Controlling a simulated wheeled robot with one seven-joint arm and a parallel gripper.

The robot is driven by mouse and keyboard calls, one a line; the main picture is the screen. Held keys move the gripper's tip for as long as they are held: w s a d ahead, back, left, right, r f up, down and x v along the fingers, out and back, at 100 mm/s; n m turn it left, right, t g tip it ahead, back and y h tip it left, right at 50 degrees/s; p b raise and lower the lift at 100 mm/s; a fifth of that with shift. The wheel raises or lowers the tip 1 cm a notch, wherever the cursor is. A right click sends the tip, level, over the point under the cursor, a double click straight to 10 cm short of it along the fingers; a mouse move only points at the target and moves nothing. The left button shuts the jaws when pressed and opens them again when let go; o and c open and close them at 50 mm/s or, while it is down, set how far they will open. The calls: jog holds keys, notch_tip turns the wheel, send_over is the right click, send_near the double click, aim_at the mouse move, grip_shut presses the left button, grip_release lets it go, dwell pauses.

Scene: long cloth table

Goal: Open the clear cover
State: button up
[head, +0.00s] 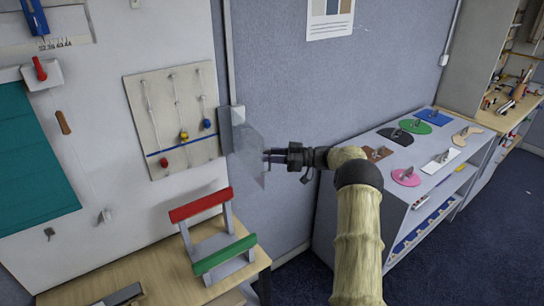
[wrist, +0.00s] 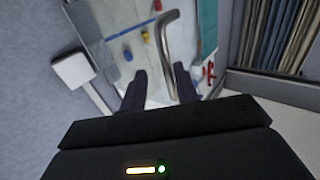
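The clear cover (head: 247,153) is a see-through panel beside a pale grey box at the wall's corner edge in the head view. It appears to stand out from the wall, but its exact angle is hard to tell. My gripper (head: 268,156) is at the cover's right side, fingers pointing left. In the wrist view my gripper (wrist: 160,88) has its two dark fingers apart. A bent grey metal bar (wrist: 170,55), which looks like a handle, reaches down between the fingertips. I cannot tell whether they touch it. The cover's outline is unclear in the wrist view.
A bead board (head: 175,118) hangs on the white panel to the left. Below it, a rack with red and green bars (head: 213,240) stands on a wooden table (head: 165,267). A grey shelf unit (head: 400,165) with colored plates stands right of my arm.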

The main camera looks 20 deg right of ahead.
jog(key=b+v, duration=0.5)
jog(key=v, duration=1.3)
jog(key=shift+b, duration=0.3)
jog(key=shift+a, duration=0.1)
